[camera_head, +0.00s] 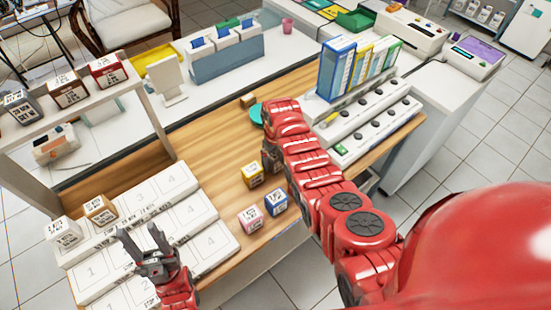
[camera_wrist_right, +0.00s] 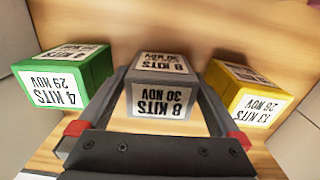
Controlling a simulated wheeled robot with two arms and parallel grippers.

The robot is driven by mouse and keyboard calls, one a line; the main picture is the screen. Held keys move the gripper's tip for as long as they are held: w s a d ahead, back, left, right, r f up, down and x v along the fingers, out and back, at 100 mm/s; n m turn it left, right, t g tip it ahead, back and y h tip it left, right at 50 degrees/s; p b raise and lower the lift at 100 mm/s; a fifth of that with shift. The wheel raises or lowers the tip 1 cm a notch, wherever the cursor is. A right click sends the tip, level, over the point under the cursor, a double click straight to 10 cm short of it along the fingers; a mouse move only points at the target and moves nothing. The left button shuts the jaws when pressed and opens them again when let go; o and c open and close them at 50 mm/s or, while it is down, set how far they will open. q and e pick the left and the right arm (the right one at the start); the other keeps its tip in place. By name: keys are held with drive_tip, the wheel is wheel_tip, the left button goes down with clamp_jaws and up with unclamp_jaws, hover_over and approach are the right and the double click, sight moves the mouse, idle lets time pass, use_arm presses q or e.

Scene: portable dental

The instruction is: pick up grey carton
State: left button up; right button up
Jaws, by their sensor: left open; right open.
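A grey carton (camera_wrist_right: 162,80) marked "8 KITS 30 NOV" stands on the wooden surface in the right wrist view. My right gripper (camera_wrist_right: 165,92) is open, with one finger on each side of the carton; I cannot tell if they touch it. In the head view my right arm mostly hides that spot. Another grey carton (camera_head: 22,106) sits on the raised shelf at the left. My left gripper (camera_head: 142,240) is open and empty above the white numbered steps.
A green carton (camera_wrist_right: 64,78) and a yellow carton (camera_wrist_right: 246,92) flank the grey one closely. Pink (camera_head: 251,218) and blue (camera_head: 275,202) cartons stand nearer the front edge. The white numbered steps (camera_head: 205,245) hold two cartons at their left end. Binders (camera_head: 340,70) stand behind my right arm.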

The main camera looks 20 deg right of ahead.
drive_tip(key=shift+f, duration=0.25)
drive_tip(key=c, duration=1.3)
drive_tip(key=shift+r, duration=0.15)
